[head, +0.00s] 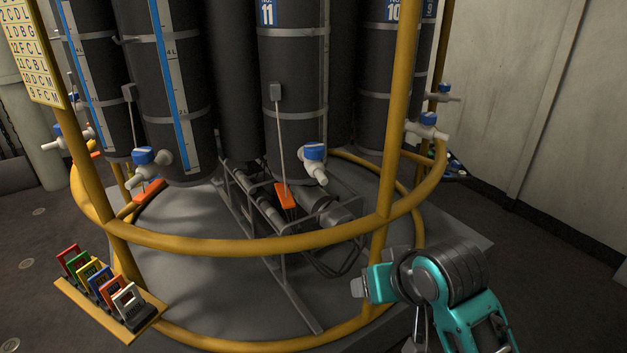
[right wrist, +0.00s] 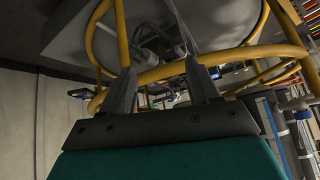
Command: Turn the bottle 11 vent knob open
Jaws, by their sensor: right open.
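Bottle 11 (head: 293,75) is a tall dark cylinder with a blue number plate, standing in the middle of the rack. Near its foot sits a white valve with a blue knob (head: 314,151), its spout pointing down to the right. This looks like the vent knob; whether it is open or closed I cannot tell. My right gripper (head: 358,287) is below and right of the knob, apart from it, outside the yellow hoop. In the right wrist view its fingers (right wrist: 161,68) are spread, with nothing held between them. My left gripper is not in view.
Yellow hoop rails (head: 270,246) and a yellow post (head: 399,120) stand between my right gripper and the bottles. An orange tag (head: 286,195) hangs on a rod beside the valve. Bottle 10 (head: 385,75) has a similar blue-knobbed valve (head: 428,119). Coloured tags (head: 100,283) stand at lower left.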

